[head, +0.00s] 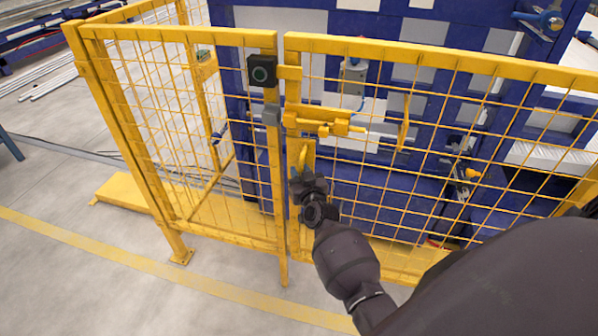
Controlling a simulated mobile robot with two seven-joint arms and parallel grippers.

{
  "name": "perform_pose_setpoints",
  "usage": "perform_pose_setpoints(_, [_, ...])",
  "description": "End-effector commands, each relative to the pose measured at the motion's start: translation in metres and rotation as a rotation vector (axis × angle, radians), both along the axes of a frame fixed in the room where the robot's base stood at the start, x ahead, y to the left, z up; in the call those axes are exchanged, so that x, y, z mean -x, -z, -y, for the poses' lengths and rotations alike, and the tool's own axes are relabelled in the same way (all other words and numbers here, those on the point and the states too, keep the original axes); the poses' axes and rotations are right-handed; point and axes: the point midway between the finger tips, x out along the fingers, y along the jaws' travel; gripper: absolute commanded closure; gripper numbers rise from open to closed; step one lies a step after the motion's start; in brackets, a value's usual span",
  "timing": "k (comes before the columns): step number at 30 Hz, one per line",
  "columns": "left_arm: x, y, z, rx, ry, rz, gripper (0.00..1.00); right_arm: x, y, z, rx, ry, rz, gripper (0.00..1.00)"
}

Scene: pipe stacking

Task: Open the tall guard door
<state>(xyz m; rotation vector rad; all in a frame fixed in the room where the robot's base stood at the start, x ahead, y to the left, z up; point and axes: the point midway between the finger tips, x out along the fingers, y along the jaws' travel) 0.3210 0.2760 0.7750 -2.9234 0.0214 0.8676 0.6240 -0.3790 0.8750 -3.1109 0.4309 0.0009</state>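The tall guard door (440,57) is a yellow frame with wire mesh on the right. It stands in line with the fixed fence panel, with a narrow gap between their posts. A yellow bolt latch (322,121) sits on the door near its left edge. Below it is a yellow handle (302,158). My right gripper (303,178) is at the lower end of this handle, reaching up from the lower right. Its fingers are small and dark, so I cannot tell whether they are closed on the handle. My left gripper is not in view.
A fixed yellow mesh panel (180,36) stands to the left, with a black switch box (262,71) on its post. Blue machinery (345,22) is behind the fence. Grey floor (80,270) with a yellow line lies clear in front.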

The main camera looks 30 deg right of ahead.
Motion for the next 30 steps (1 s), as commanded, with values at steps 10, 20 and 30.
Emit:
perform_pose_setpoints(10, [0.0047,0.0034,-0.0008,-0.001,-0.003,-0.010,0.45,-0.0087,-0.0003,0.0028,0.002,0.000,-0.001,0.75])
perform_pose_setpoints(20, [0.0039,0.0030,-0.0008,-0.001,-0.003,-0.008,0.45,-0.0085,-0.0004,0.0026,0.001,0.000,0.000,1.00])
perform_pose_setpoints(30, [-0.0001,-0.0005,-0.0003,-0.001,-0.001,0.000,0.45,-0.0047,-0.0008,-0.0004,0.003,-0.006,0.000,1.00])
